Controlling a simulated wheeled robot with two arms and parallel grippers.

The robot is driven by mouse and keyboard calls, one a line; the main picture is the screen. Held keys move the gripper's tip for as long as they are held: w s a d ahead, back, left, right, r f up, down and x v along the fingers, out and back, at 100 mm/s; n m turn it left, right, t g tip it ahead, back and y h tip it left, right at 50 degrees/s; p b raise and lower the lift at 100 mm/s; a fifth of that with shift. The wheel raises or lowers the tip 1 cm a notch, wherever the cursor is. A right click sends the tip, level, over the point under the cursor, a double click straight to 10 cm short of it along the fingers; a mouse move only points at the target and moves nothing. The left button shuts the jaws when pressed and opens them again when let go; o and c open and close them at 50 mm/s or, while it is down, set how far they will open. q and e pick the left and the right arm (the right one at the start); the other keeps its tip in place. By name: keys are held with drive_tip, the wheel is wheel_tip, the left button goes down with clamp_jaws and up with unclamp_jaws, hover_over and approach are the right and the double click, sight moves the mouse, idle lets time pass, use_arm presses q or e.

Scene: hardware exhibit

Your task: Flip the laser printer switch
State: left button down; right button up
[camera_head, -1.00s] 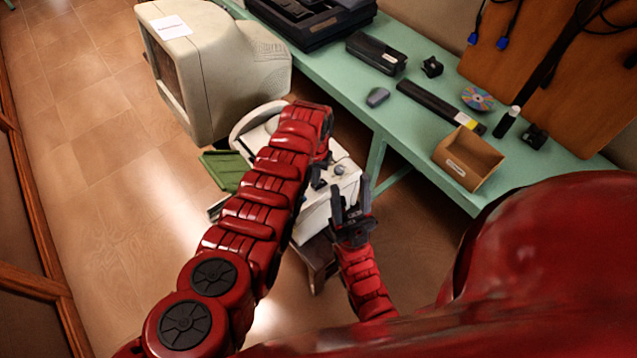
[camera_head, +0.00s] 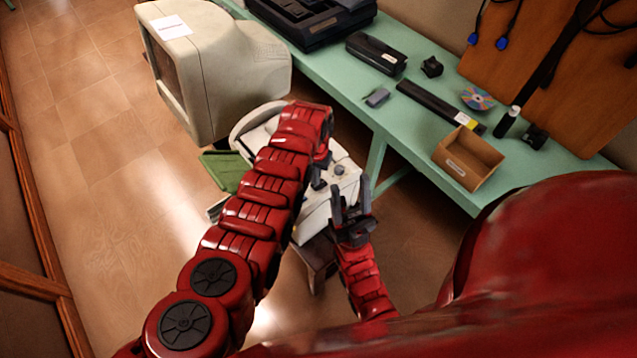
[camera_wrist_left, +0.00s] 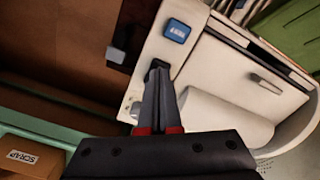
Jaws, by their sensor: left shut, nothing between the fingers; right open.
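The white laser printer (camera_head: 317,217) stands low beside the green table, partly hidden by my left arm in the head view. In the left wrist view its white body (camera_wrist_left: 225,60) shows a blue label (camera_wrist_left: 176,30) with small white marking. My left gripper (camera_head: 318,183) is shut and empty, over the printer's top. In the wrist view its fingertips (camera_wrist_left: 158,68) are at a small dark spot on the printer, just below the label. I cannot tell whether they touch, and the switch is not clearly visible there. My right gripper (camera_head: 352,205) is open and empty, beside the printer's right side.
A large beige monitor (camera_head: 225,75) stands behind the printer. The green table (camera_head: 415,135) holds a cardboard box (camera_head: 468,158), a dark bar (camera_head: 437,103), a disc (camera_head: 477,98) and black devices. A green item (camera_head: 224,168) lies left of the printer. Floor at left is clear.

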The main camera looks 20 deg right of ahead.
use_arm(q)
drive_tip(key=shift+f+b, duration=1)
idle(0.7)
drive_tip(key=shift+s+r, duration=0.1)
drive_tip(key=shift+r+p, duration=0.9)
drive_tip(key=shift+p, duration=0.1)
wheel_tip(320, 180, up, 2)
drive_tip(key=shift+r+p, duration=0.15)
drive_tip(key=shift+p, duration=0.7)
drive_tip(key=shift+r+p, duration=0.55)
drive_tip(key=shift+r, duration=0.15)
drive_tip(key=shift+r+p, duration=0.4)
drive_tip(key=shift+r, duration=0.25)
drive_tip(key=shift+f, duration=0.1)
